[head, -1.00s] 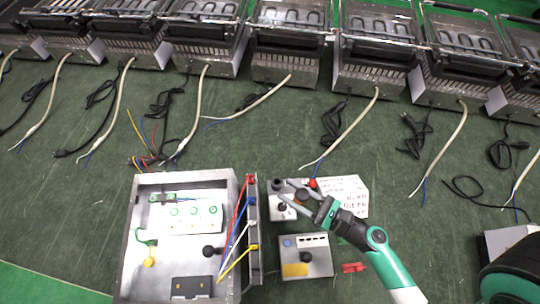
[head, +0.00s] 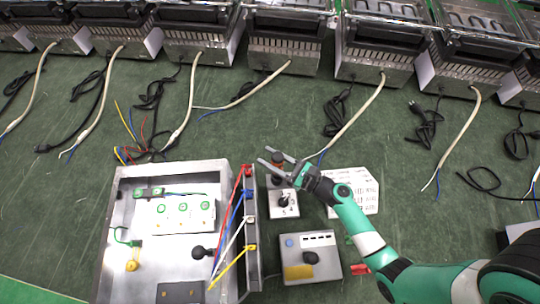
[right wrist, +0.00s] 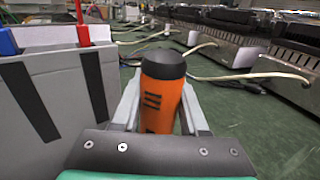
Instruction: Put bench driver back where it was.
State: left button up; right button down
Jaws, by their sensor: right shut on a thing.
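The bench driver (right wrist: 160,105), an orange cylinder with a black cap, stands upright between the fingers of my right gripper in the right wrist view. In the head view only a small dark and orange-red part of the driver (head: 277,157) shows at the fingers. My right gripper (head: 264,155) is shut on it, just behind the small grey switch box (head: 284,212). The driver's lower end is hidden, so I cannot tell whether it touches the bench. My left gripper is not in view.
An open metal case (head: 120,235) with colored wires stands left of the gripper. A grey box (head: 325,270) with a black knob and a white sheet (head: 365,190) lie nearby. Several heater units (head: 283,57) with cables line the back.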

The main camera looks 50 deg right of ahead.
jog(key=shift+s+f, duration=0.1)
jog(key=shift+f, duration=0.65)
jog(key=shift+c, duration=2.2)
grip_release()
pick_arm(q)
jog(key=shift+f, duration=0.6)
pick_arm(e)
jog(key=shift+r, duration=0.1)
